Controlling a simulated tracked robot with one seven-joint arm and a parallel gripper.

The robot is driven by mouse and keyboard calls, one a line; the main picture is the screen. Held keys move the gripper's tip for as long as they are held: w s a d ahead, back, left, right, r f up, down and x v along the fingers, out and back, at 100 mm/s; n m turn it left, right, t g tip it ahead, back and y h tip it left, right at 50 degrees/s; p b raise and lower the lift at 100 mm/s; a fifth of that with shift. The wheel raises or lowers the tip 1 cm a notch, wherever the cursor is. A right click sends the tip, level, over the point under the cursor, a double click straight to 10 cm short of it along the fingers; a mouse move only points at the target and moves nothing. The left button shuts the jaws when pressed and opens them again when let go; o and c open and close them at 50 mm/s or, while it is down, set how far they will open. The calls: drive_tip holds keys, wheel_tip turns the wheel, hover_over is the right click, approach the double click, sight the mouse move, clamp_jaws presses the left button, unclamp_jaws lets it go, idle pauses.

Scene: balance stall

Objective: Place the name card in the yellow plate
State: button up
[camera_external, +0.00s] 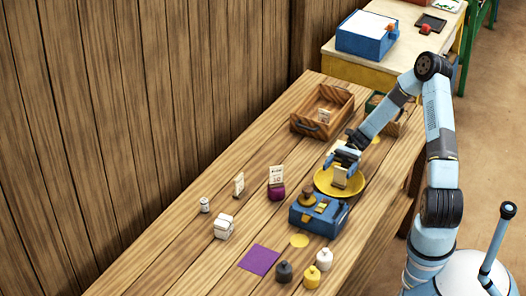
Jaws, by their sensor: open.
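The yellow plate (322,184) is a round shallow dish behind the blue balance box. A small tan card or block (340,178) stands roughly upright in it, under my gripper (345,161). My gripper is open, pointing down just above the plate, with its fingers at the top of this piece. I cannot tell whether they touch it. Other cards with markings show: one in a purple holder (277,193), one small card (238,185) standing further left, and one in the wooden crate (324,116). Their writing is too small to read.
The blue balance box (318,218) stands just in front of the plate. The wooden crate (301,127) is behind it. A white block (223,227), a small can (205,205), a purple mat (259,258) and several weights (311,276) lie nearer. The left table edge is clear.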

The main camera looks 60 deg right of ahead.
wheel_tip(320, 180, up, 6)
drive_tip(key=shift+r, duration=0.25)
idle(0.5)
drive_tip(key=s+a+r+n+g+h, duration=0.3)
drive_tip(key=s+a+r+n+h, duration=0.4)
drive_tip(key=a+h, duration=0.35)
drive_tip(key=s+a+r+n+t+h, duration=0.1)
drive_tip(key=s+r+n+t+h, duration=0.6)
drive_tip(key=s+r+n, duration=0.4)
wheel_tip(320, 180, up, 3)
drive_tip(key=shift+s+a+f+t, duration=0.2)
drive_tip(key=shift+s+a+t, duration=0.1)
drive_tip(key=shift+s+t, duration=0.6)
